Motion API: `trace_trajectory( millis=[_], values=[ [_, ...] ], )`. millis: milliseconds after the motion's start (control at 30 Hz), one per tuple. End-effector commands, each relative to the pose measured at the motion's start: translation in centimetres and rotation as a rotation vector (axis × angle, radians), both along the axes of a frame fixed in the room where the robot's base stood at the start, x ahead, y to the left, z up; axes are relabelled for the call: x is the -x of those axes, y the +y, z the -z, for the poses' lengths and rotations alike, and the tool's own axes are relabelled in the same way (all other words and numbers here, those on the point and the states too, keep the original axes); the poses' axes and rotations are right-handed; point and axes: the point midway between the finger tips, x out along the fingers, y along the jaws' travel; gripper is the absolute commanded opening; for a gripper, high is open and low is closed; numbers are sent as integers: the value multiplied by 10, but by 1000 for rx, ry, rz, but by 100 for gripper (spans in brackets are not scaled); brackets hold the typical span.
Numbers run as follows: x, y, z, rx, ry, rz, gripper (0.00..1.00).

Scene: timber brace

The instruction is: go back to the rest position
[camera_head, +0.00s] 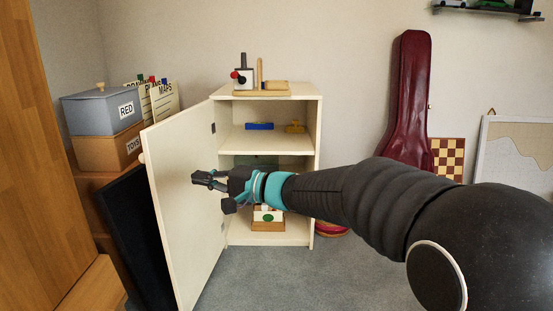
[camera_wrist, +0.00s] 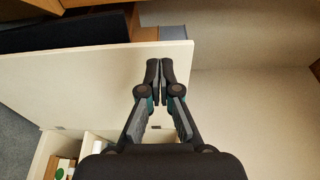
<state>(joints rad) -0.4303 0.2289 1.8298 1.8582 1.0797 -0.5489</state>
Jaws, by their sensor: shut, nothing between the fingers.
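My gripper (camera_head: 203,179) reaches in from the right in the head view, in front of the cabinet opening and close to the inner face of the open door. In the wrist view my gripper (camera_wrist: 160,70) has its two fingertips together with nothing between them. The cream cabinet (camera_head: 319,130) stands against the back wall. Its door (camera_head: 180,200) is swung wide open to the left, and it also shows in the wrist view (camera_wrist: 80,85). Whether the fingers touch the door I cannot tell. My arm hides part of the lower shelves.
Cabinet shelves hold a blue item (camera_head: 259,126), a yellow item (camera_head: 295,127) and a box (camera_head: 268,215). Stacked boxes (camera_head: 104,110) and a dark panel (camera_head: 128,235) stand left. A red instrument case (camera_head: 408,100) leans right. Grey carpet (camera_head: 300,275) is clear in front.

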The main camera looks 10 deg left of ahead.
Motion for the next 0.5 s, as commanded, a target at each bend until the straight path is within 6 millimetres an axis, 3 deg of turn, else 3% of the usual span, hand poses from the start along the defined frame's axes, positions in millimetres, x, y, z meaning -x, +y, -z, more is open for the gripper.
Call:
trace_trajectory(
  millis=[133,267,367,500],
  values=[
    [5,0,17,59,56,-17,0],
    [26,-8,68,224,107,-72,0],
    [52,-25,101,376,117,-116,0],
    [86,-70,126,588,98,-149,0]
  ],
)
